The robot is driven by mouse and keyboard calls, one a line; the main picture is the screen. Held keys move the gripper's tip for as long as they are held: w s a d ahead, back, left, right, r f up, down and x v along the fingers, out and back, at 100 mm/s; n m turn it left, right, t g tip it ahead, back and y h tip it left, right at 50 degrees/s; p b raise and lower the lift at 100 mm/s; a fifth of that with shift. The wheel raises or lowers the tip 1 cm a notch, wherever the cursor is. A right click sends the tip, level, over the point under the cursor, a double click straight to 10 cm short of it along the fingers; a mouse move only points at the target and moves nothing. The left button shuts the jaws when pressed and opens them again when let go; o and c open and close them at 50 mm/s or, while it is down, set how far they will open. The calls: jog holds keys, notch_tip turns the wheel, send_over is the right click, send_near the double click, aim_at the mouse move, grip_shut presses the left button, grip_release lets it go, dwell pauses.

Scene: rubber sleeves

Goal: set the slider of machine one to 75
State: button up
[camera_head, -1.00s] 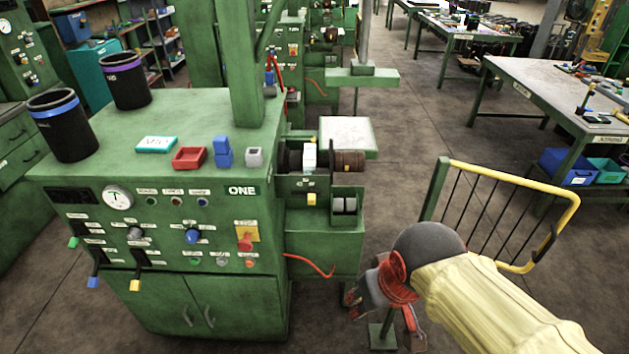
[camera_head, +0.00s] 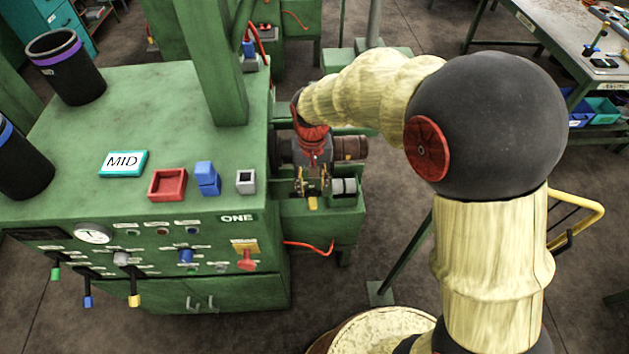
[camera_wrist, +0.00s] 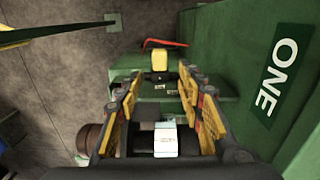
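Machine one (camera_head: 238,217) is a green cabinet marked ONE, with its roller unit on the right side. A small yellow knob (camera_head: 312,203) sits on the front of that unit; I take it for the slider, but cannot read a scale. My gripper (camera_head: 312,184) is over the unit, pointing down at the knob. In the wrist view my gripper (camera_wrist: 160,76) is open, with its fingers apart on either side. The yellow knob (camera_wrist: 160,60) shows just beyond the tips, between them; contact is not visible. A white block-like piece (camera_wrist: 165,140) shows nearer the wrist.
Levers with green, blue and yellow (camera_head: 134,300) handles hang on the front panel, beside a round gauge (camera_head: 93,233). A green post (camera_head: 212,70) rises behind. A yellow rail (camera_head: 580,206) stands right.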

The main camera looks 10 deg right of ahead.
aim_at(312, 202)
jog(key=shift+s+f, duration=0.35)
jog(key=shift+s, duration=0.05)
notch_tip(312, 202, down, 7)
jog(key=shift+w+b, duration=0.1)
jog(key=shift+b, duration=0.45)
jog(key=shift+c, duration=1)
jog(key=c, duration=0.7)
grip_shut()
